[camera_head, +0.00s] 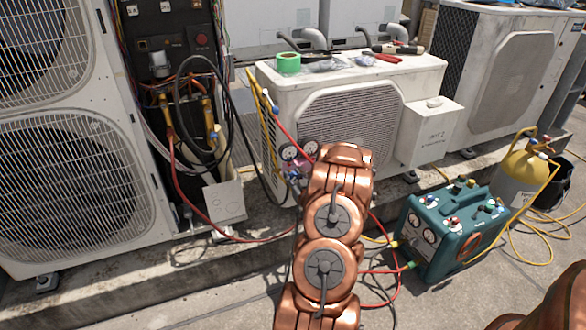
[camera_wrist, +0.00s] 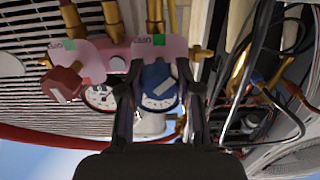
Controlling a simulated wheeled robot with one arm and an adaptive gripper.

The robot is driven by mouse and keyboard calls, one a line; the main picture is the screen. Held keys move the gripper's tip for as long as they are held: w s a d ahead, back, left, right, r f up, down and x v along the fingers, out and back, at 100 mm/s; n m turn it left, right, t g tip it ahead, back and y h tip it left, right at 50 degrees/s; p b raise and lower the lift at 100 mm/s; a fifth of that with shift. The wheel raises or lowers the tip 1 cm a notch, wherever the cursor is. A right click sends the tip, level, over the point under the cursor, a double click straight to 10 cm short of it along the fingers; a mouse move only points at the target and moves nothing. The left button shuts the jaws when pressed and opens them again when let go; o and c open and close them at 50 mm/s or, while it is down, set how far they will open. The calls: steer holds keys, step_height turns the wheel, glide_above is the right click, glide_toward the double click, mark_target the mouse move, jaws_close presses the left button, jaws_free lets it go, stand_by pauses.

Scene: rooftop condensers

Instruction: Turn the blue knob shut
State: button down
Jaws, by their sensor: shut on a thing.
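The blue knob (camera_wrist: 158,78) is in the middle of the wrist view, with a pale bar across its face, tilted. My gripper (camera_wrist: 159,92) is shut on it, one dark finger on each side. The knob sits on the pink manifold block (camera_wrist: 95,58), beside a green mark and small lettering that reads upside down. A red knob (camera_wrist: 62,84) with a pale bar is on the left of the block, clear of my fingers. In the head view the gauge manifold (camera_head: 299,153) hangs in front of the low condenser; my copper arm hides much of that spot and my fingers.
Red hoses and a yellow hose (camera_head: 259,95) run around the manifold. The low white condenser (camera_head: 420,75) is close behind, with tape and tools on top. A teal recovery machine (camera_head: 450,235) and a yellow-topped cylinder (camera_head: 520,175) stand at right. An opened unit with wiring is at left.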

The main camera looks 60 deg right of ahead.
steer(key=m+p, duration=0.3)
steer(key=shift+r+m, duration=0.15)
steer(key=shift+m, duration=0.25)
steer(key=m+p, duration=0.2)
steer(key=shift+m, duration=0.4)
steer(key=m+p, duration=0.1)
steer(key=m, duration=0.2)
steer(key=shift+m, duration=0.3)
steer(key=m, duration=0.2)
steer(key=shift+f+m, duration=0.2)
steer(key=shift+m, duration=0.2)
steer(key=m, duration=0.3)
steer(key=shift+s+m, duration=0.1)
steer(key=shift+m, duration=0.2)
steer(key=m, duration=0.3)
steer(key=shift+d+f+m+b, duration=0.1)
steer(key=shift+m+b, duration=0.2)
steer(key=shift+b, duration=0.05)
steer(key=m+b, duration=0.1)
steer(key=m, duration=0.5)
steer(key=shift+m+b, duration=0.3)
steer(key=shift+b, duration=0.1)
